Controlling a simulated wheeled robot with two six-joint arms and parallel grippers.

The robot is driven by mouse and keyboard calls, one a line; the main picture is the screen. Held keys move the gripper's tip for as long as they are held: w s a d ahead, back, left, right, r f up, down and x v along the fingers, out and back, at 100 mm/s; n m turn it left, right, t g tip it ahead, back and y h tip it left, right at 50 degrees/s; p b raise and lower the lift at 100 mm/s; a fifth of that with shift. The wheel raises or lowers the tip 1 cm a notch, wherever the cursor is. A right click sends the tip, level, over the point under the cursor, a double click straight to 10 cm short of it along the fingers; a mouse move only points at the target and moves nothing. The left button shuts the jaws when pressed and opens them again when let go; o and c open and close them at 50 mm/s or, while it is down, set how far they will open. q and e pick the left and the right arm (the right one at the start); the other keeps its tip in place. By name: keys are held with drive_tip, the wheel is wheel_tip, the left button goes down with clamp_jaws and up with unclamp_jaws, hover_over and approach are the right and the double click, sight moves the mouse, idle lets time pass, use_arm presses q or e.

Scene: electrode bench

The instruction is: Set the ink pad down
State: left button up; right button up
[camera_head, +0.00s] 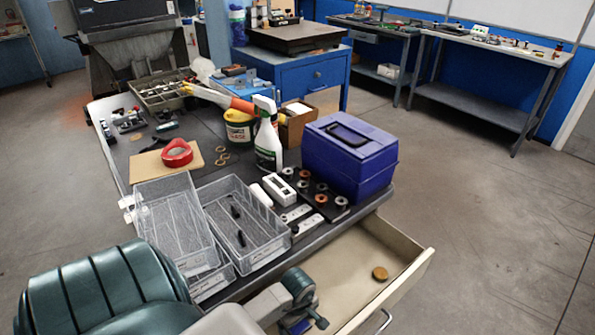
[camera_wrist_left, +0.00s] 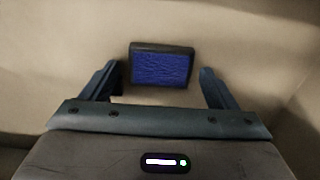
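The ink pad (camera_wrist_left: 161,68), a blue pad in a black frame, lies on a beige surface that looks like the drawer floor, in the left wrist view. My left gripper (camera_wrist_left: 160,80) is open, with one finger on each side of the pad and a visible gap to both. Neither finger touches the pad. In the head view my left arm reaches over the open drawer (camera_head: 350,285) at the bottom. A small blue patch shows there beside the gripper, and I cannot tell if it is the pad. My right gripper is out of view.
A round brown disc (camera_head: 380,273) lies in the drawer. Above it on the bench stand a blue-purple box (camera_head: 350,160), clear trays (camera_head: 245,222), a spray bottle (camera_head: 267,140) and red tape (camera_head: 177,153). The drawer walls border the space around the gripper.

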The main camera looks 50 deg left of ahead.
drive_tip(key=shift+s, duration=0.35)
use_arm(q)
drive_tip(key=shift+r, duration=0.2)
wheel_tip(320, 180, up, 3)
drive_tip(key=shift+r, duration=0.1)
wheel_tip(320, 180, up, 9)
drive_tip(key=shift+b, duration=0.45)
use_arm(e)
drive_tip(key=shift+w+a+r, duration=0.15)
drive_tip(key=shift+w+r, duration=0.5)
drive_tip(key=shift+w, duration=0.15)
